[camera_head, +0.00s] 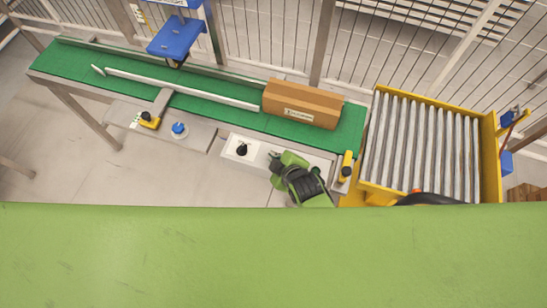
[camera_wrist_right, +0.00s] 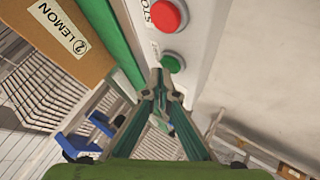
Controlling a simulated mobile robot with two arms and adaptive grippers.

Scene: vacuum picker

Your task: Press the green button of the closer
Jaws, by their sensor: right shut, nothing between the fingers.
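The green button (camera_wrist_right: 173,63) is a small round knob on a white panel (camera_wrist_right: 200,45) in the right wrist view. A larger red button (camera_wrist_right: 167,14) sits above it, with partly visible "STOP" lettering beside it. My right gripper (camera_wrist_right: 160,88) is shut and empty, its fingertips just below and left of the green button in the picture. I cannot tell whether they touch it. In the head view my right gripper (camera_head: 276,160) is at the white panel (camera_head: 232,158) in front of the conveyor. The buttons are hidden there. My left gripper is not in view.
A cardboard box (camera_head: 302,104) lies on the green conveyor (camera_head: 210,107). The panel carries a black knob (camera_head: 242,149). A blue knob (camera_head: 179,129) and a yellow device (camera_head: 149,119) are farther left. A yellow-framed roller table (camera_head: 420,150) stands at right.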

